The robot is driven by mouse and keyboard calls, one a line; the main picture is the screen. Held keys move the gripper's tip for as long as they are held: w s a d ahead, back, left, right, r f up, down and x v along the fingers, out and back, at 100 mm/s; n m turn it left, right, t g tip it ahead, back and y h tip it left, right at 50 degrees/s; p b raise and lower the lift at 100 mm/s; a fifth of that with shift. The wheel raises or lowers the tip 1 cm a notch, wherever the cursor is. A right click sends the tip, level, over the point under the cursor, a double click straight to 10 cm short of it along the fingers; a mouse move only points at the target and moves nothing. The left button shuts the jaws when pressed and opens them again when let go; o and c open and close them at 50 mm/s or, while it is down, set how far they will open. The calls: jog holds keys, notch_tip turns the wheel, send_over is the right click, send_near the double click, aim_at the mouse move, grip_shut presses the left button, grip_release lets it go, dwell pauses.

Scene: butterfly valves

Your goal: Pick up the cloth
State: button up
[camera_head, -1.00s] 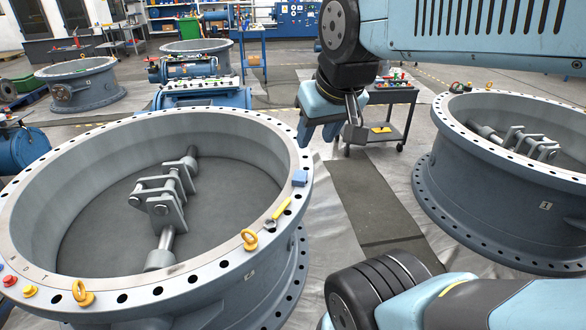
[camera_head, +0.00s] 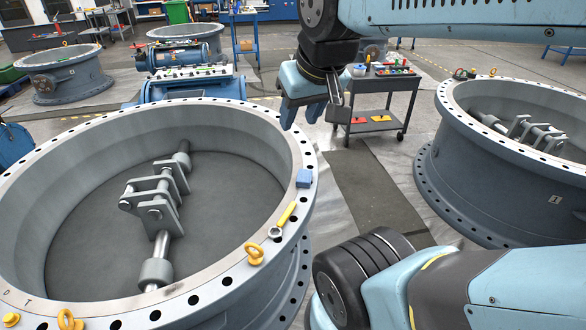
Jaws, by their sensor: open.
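A small blue block-like piece (camera_head: 304,178), which looks like the folded cloth, lies on the right part of the rim of the large grey valve ring (camera_head: 228,277). My gripper (camera_head: 303,114) hangs above and beyond it in the picture, apart from it, with its blue fingers pointing down. The gripper is open and nothing shows between the fingers. The cloth is fully in sight.
A yellow-handled wrench (camera_head: 285,217) and a yellow eyebolt (camera_head: 254,253) sit on the same rim, nearer me. A second valve ring (camera_head: 490,190) stands at the right. A tool cart (camera_head: 384,86) stands behind my gripper. Dark floor matting lies between the rings.

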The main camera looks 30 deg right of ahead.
jog(key=shift+a, duration=0.15)
jog(key=o, duration=0.3)
jog(key=shift+w, duration=0.35)
jog(key=o, duration=0.6)
jog(key=shift+m, duration=0.6)
jog(key=w+f, duration=0.1)
jog(key=w, duration=0.4)
jog(key=w+d+f, duration=0.1)
jog(key=w, duration=0.1)
jog(key=shift+w+d+f, duration=0.1)
jog(key=shift+w+f, duration=0.2)
jog(key=shift+w, duration=0.1)
jog(key=shift+o, duration=0.3)
jog(key=w+d+f+m, duration=0.2)
jog(key=w+d+f, duration=0.1)
jog(key=w+f, duration=0.4)
jog(key=w, duration=0.3)
jog(key=shift+d+g, duration=0.35)
jog(key=shift+g, duration=0.05)
jog(key=m+g+h, duration=0.1)
jog(key=m+h, duration=0.2)
jog(key=m, duration=0.1)
send_over(304, 176)
jog(key=s+a, duration=0.3)
jog(key=s, duration=0.1)
notch_tip(304, 176, down, 24)
jog(key=shift+x, duration=6.55)
